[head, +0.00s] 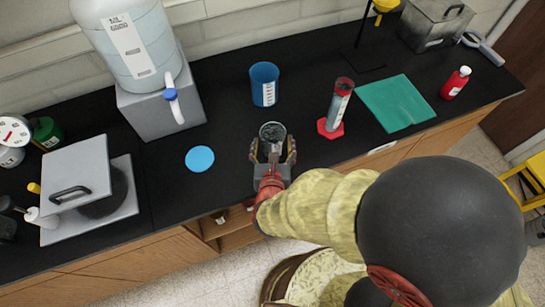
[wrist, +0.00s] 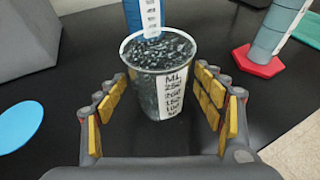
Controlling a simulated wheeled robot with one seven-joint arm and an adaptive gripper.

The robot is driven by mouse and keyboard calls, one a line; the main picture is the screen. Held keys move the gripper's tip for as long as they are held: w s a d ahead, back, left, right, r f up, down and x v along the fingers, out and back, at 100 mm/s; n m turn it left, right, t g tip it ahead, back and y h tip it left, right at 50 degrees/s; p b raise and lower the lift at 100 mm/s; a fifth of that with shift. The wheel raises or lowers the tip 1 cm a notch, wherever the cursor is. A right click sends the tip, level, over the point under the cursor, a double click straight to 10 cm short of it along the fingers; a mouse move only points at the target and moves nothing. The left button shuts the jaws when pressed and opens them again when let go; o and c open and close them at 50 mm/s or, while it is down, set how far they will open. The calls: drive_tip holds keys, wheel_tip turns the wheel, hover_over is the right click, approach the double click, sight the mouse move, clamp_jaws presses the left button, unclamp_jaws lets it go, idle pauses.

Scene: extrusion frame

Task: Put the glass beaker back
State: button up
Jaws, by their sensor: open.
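A clear glass beaker (head: 272,132) with a measuring scale stands upright on the black bench top. In the wrist view the beaker (wrist: 160,75) is between the two open fingers of my gripper (wrist: 163,115), with gaps visible on both sides. My gripper (head: 273,152) reaches it from the front edge of the bench. A flat light-blue disc (head: 200,158) lies on the bench to the left of the beaker; it also shows in the wrist view (wrist: 18,124).
A blue beaker (head: 264,84) stands just behind the glass one. A cylinder with a red hexagonal base (head: 330,128) stands to the right, near a green mat (head: 397,103). A grey block under a large jug (head: 160,105) stands at left. Bench between disc and beaker is clear.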

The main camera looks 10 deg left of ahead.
drive_tip(key=p+v, duration=0.2)
drive_tip(key=v, duration=0.8)
drive_tip(key=shift+s+d, duration=0.1)
drive_tip(key=shift+s, duration=0.15)
drive_tip(key=w+d+r+m+g+h, duration=0.1)
drive_tip(key=d+r+m+g+h, duration=0.25)
drive_tip(key=d+m, duration=0.7)
drive_tip(key=w+d+r+m+g+h, duration=0.1)
drive_tip(key=d+r+m+g+h, duration=0.3)
drive_tip(key=d+m, duration=0.65)
drive_tip(key=s+d+r+m+y, duration=0.2)
drive_tip(key=r+m, duration=0.4)
drive_tip(key=m, duration=0.2)
drive_tip(key=s+d+r+m+y, duration=0.2)
drive_tip(key=s+r+m+y, duration=0.1)
drive_tip(key=r+m, duration=0.3)
drive_tip(key=m, duration=0.2)
drive_tip(key=shift+s+m, duration=0.2)
drive_tip(key=shift+m, duration=0.1)
drive_tip(key=shift+d+y, duration=0.1)
drive_tip(key=shift+y, duration=0.15)
